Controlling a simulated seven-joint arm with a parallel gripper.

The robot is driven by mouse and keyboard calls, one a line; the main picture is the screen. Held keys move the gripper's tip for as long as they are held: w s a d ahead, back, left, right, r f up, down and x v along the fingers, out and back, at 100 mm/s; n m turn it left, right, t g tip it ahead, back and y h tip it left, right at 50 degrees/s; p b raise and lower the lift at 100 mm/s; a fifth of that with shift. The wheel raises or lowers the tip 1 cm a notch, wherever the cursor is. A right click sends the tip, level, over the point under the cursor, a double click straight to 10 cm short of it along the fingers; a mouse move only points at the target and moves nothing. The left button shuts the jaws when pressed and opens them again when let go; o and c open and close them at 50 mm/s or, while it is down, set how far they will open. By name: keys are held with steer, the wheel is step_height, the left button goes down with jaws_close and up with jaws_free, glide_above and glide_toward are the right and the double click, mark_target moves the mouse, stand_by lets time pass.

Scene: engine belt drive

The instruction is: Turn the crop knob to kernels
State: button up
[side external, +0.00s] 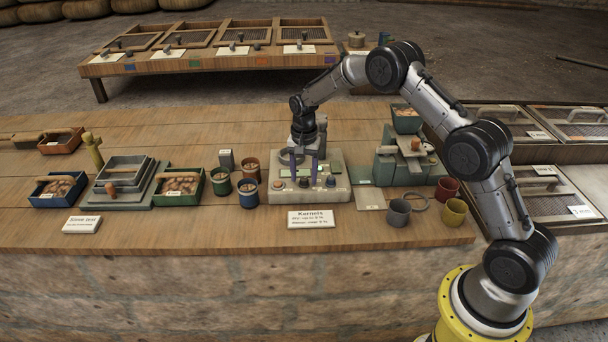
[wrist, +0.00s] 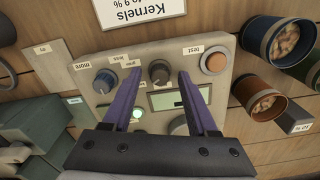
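A grey tester (side external: 335,188) with a sloped panel stands on the wooden bench behind the "Kernels" card (side external: 310,219). In the wrist view, a dark round knob (wrist: 158,72) is at the panel's middle, with small labels beside it that I cannot read surely. A blue-grey knob (wrist: 105,82) is to its left by "more" and "less" labels. An orange button (wrist: 214,62) labelled "test" is to its right. My gripper (wrist: 159,76) is open, its purple fingers on either side of the dark knob with gaps; their height over it is unclear. It also shows over the tester in the side view (side external: 306,170).
A lit green lamp (wrist: 137,114) and a display (wrist: 178,99) are on the panel, partly behind my fingers. Cups of kernels, including a blue one (side external: 248,193), stand left of the tester. A green machine (side external: 402,165) and a grey mug (side external: 399,212) stand to the right.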

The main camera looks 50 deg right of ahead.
step_height(320, 180, up, 14)
stand_by(0.7)
steer(key=shift+f, duration=0.1)
step_height(320, 180, up, 12)
steer(key=f+t, duration=0.1)
steer(key=t, duration=0.1)
glide_above(304, 178)
steer(key=s+a, duration=0.2)
steer(key=s, duration=0.1)
steer(key=s+a+r+n+t, duration=0.2)
steer(key=s+a+r+n, duration=0.15)
steer(key=s+r, duration=0.75)
steer(key=s+a+f+n+t, duration=0.2)
steer(key=s+n, duration=0.1)
steer(key=s, duration=1.2)
steer(key=s+f+n, duration=0.5)
steer(key=s+f, duration=0.3)
steer(key=shift+a+f, duration=0.35)
